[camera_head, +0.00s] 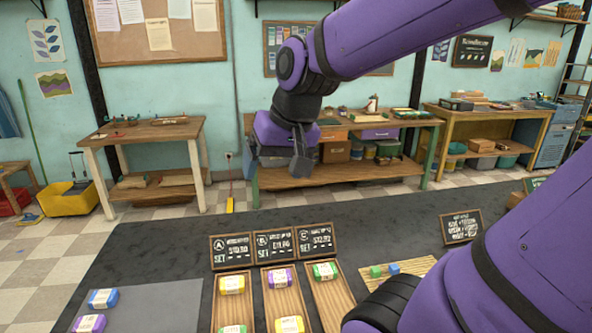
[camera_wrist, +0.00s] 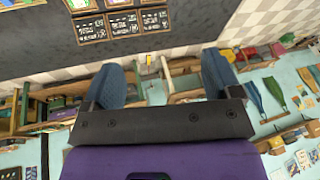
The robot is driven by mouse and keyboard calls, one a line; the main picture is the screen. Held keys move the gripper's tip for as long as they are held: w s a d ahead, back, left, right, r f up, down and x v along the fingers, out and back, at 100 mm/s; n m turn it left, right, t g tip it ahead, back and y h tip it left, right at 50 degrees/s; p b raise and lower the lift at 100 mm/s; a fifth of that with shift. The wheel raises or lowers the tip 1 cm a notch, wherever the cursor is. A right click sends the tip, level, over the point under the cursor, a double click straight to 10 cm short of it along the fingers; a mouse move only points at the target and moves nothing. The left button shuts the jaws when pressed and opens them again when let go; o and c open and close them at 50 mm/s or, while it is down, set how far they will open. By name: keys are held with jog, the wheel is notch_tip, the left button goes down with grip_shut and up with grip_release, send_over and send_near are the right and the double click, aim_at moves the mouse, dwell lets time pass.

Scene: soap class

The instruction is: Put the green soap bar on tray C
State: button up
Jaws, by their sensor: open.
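Another green soap bar (camera_head: 233,329) shows at the near end of tray A (camera_head: 231,308), cut by the picture's lower edge. My gripper (camera_head: 276,168) is open and empty, raised well above and beyond the signs. Its spread fingers also show in the wrist view (camera_wrist: 165,78), with nothing between them. My purple arm hides the table at right.
Tray B (camera_head: 284,303) holds a purple bar (camera_head: 280,278) and a yellow bar (camera_head: 290,324). Tray A also has a yellow bar (camera_head: 232,285). A grey mat (camera_head: 150,305) at left carries blue and purple bars.

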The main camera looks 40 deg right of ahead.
jog(key=s+a+r+n+h, duration=0.1)
jog(key=s+a+r+n, duration=0.1)
jog(key=s, duration=0.5)
jog(key=shift+s+n+t, duration=0.35)
jog(key=shift+n+t, duration=0.05)
jog(key=shift+n, duration=0.5)
